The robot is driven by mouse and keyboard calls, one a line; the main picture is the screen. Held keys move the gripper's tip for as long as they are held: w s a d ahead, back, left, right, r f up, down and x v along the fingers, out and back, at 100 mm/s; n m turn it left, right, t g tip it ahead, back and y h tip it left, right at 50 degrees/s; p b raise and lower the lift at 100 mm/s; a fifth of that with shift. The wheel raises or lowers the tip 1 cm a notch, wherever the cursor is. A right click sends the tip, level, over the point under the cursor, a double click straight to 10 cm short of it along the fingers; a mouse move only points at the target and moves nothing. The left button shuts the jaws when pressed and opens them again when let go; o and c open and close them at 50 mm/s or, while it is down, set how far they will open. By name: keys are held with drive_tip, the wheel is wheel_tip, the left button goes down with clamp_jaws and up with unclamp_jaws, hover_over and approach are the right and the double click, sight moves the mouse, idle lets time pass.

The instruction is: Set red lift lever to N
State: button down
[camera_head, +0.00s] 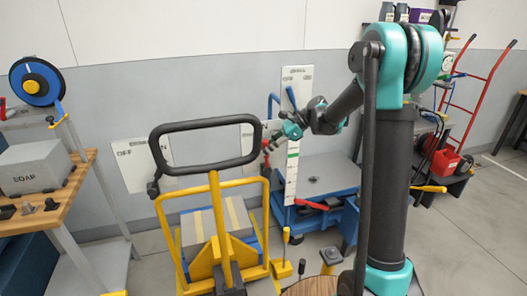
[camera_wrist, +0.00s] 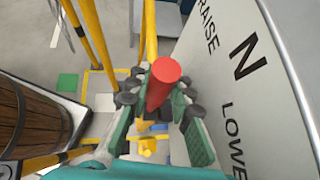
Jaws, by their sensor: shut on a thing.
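The red lift lever shows in the wrist view as a round red knob (camera_wrist: 163,80) between my gripper's fingers. My gripper (camera_wrist: 158,98) is shut on it, with dark-padded green fingers on both sides. To its right is a pale panel (camera_wrist: 275,110) marked RAISE, N and LOWER from top to bottom. The knob appears roughly level with the N, but its exact setting cannot be told from this angle. In the head view my gripper (camera_head: 272,142) is beside a tall white marked board (camera_head: 295,135). The lever is mostly hidden there.
A yellow cart with a black handle (camera_head: 205,124) and a boxed load stands close in front. A blue lift table (camera_head: 325,175) with another red lever (camera_head: 311,204) stands behind. A workbench (camera_head: 45,208) is at left, a red hand truck (camera_head: 470,85) at right.

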drive_tip(key=shift+w+d+y, duration=0.2)
drive_tip(key=shift+d+y, duration=0.2)
drive_tip(key=c, duration=1.6)
unclamp_jaws()
drive_tip(key=v, duration=1.2)
drive_tip(key=shift+w, duration=0.1)
